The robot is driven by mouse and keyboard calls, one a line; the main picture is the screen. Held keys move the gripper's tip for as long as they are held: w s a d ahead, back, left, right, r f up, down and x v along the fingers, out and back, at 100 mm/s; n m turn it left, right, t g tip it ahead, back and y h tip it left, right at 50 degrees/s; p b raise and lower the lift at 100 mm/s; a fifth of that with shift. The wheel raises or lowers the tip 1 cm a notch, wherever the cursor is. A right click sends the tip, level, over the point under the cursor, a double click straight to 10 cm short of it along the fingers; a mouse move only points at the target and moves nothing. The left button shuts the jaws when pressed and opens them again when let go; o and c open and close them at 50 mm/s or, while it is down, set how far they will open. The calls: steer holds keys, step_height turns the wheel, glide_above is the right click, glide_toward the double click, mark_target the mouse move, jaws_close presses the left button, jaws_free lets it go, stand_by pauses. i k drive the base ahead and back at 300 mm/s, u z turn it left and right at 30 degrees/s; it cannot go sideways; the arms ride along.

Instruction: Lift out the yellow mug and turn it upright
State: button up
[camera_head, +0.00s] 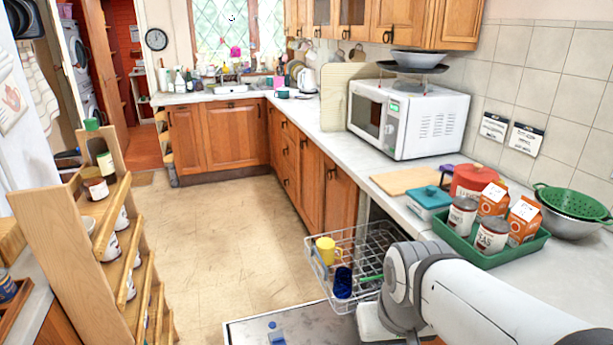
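The yellow mug (326,250) sits in the far left part of a pulled-out white wire dish rack (318,291), with its handle to the right. It is too small to tell surely which end is up. A dark blue cup (342,284) stands in the rack just nearer than the mug, and a green item lies to the right of it, partly behind my arm. My white and grey arm reaches in from the lower right, over the right side of the rack. My gripper's fingers do not show. Nothing of my arm touches the mug.
A lowered dishwasher door (255,330) lies below the rack. On the right counter are a green tray (487,257) with tins and cartons, a red pot (473,182), a teal-lidded box (430,199) and a cutting board (405,181). A stepped wooden shelf stands left. The floor between is clear.

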mark_target(326, 246)
steer(key=u, duration=0.25)
steer(key=k, duration=0.3)
steer(key=z, duration=0.45)
steer(key=i, duration=1.5)
steer(key=u, duration=0.75)
